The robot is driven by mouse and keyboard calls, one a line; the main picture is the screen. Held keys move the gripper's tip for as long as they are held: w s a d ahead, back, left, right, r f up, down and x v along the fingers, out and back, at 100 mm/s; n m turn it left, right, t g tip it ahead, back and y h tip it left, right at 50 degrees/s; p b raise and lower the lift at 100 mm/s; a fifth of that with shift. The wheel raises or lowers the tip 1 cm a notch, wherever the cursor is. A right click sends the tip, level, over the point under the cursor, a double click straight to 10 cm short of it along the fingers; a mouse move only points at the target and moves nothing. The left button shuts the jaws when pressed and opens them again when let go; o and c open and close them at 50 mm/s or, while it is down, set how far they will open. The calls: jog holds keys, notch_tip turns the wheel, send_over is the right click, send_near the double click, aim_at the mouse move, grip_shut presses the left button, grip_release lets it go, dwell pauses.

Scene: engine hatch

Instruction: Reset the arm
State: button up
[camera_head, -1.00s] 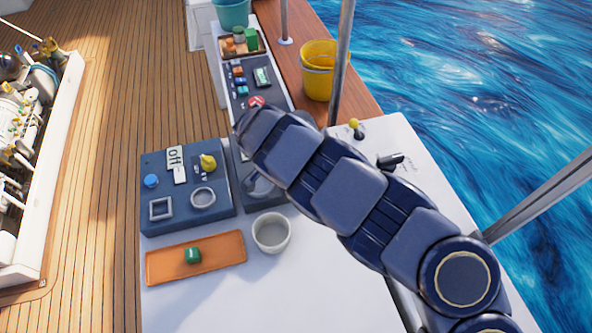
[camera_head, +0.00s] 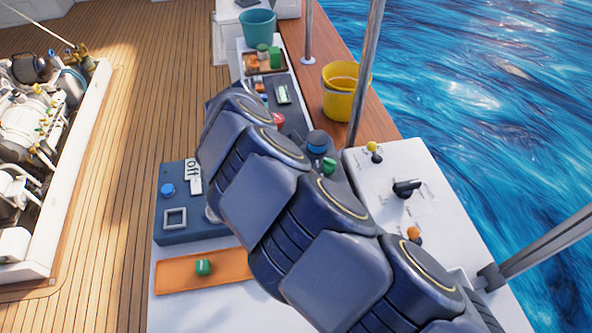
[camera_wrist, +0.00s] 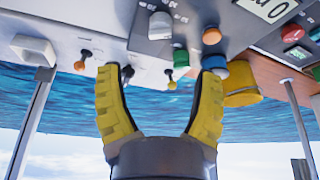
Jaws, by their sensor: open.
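My arm (camera_head: 300,220) crosses the head view from the lower right toward the middle and covers part of the console. My gripper (camera_wrist: 161,75) shows in the wrist view with two yellow fingers spread apart and nothing between them. The wrist picture looks tilted, with the console along its top and sea and sky below. The gripper's fingers are hidden in the head view.
A white panel (camera_head: 430,215) with a black switch (camera_head: 406,188) is at right. Yellow buckets (camera_head: 345,100) and a pole (camera_head: 368,60) stand behind.

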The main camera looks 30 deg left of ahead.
dwell(0.3)
jog(key=w+d+r+h, duration=0.1)
jog(key=w+d+r, duration=0.2)
jog(key=d+r, duration=0.35)
jog(key=w+d+r+h, duration=0.1)
jog(key=w+d+r, duration=0.25)
jog(key=d, duration=0.65)
jog(key=s+d+r+g, duration=0.1)
jog(key=s+d+r, duration=0.1)
jog(key=d, duration=0.4)
jog(key=s+d+r+g, duration=0.1)
jog(key=s+d+r, duration=0.15)
jog(key=d, duration=0.25)
jog(key=s+d+r+n+g, duration=0.1)
jog(key=s+d+n+g, duration=0.15)
jog(key=s+d, duration=0.8)
jog(key=s+a+f+n+g+y, duration=0.1)
jog(key=s+a+n+y, duration=0.2)
jog(key=s, duration=0.9)
jog(key=shift+a+y, duration=0.4)
jog(key=shift+y, duration=0.2)
